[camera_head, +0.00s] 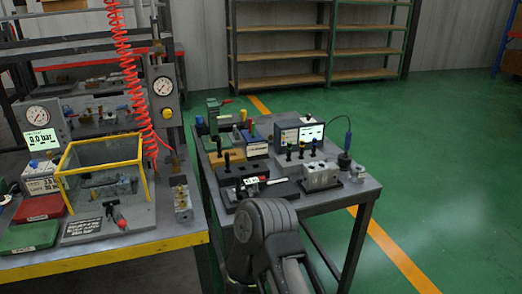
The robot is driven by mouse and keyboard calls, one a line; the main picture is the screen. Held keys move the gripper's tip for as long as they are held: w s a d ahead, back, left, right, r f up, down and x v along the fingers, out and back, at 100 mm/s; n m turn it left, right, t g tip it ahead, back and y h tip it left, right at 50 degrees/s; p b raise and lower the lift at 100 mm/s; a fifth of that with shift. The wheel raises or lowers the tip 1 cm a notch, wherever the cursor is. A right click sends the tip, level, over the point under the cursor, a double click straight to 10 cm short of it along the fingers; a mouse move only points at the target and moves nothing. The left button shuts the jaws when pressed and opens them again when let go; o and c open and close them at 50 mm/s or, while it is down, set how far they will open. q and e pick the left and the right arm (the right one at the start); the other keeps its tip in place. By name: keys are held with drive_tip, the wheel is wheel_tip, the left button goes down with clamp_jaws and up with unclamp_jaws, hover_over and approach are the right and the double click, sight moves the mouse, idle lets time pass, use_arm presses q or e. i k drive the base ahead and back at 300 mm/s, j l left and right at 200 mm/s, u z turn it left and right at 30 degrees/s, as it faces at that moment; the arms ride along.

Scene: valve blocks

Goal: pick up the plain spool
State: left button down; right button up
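The small grey work table (338,197) stands right of centre and carries valve blocks and several upright dark-topped pieces. One dark upright piece (227,160) stands at its left side. A light grey valve block (320,176) sits near the right front, with dark-topped pieces behind it. At this size I cannot tell which piece is the plain spool. A dark arm link of mine (265,235) rises from the bottom edge and covers part of the table's front left. Neither gripper's fingers can be made out.
A bench with a yellow front edge (120,253) stands at left, with a yellow-framed clear box (101,165), gauges and a coiled red hose (128,65). Shelves (281,83) line the wall. The green floor at right is clear.

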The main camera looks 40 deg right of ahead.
sight(237, 179)
drive_tip(key=z, duration=1.1)
drive_tip(key=i+l+z, duration=0.2)
drive_tip(key=i+l, duration=0.5)
drive_tip(key=l, duration=0.25)
drive_tip(key=i+l, duration=0.25)
drive_tip(key=l, duration=0.1)
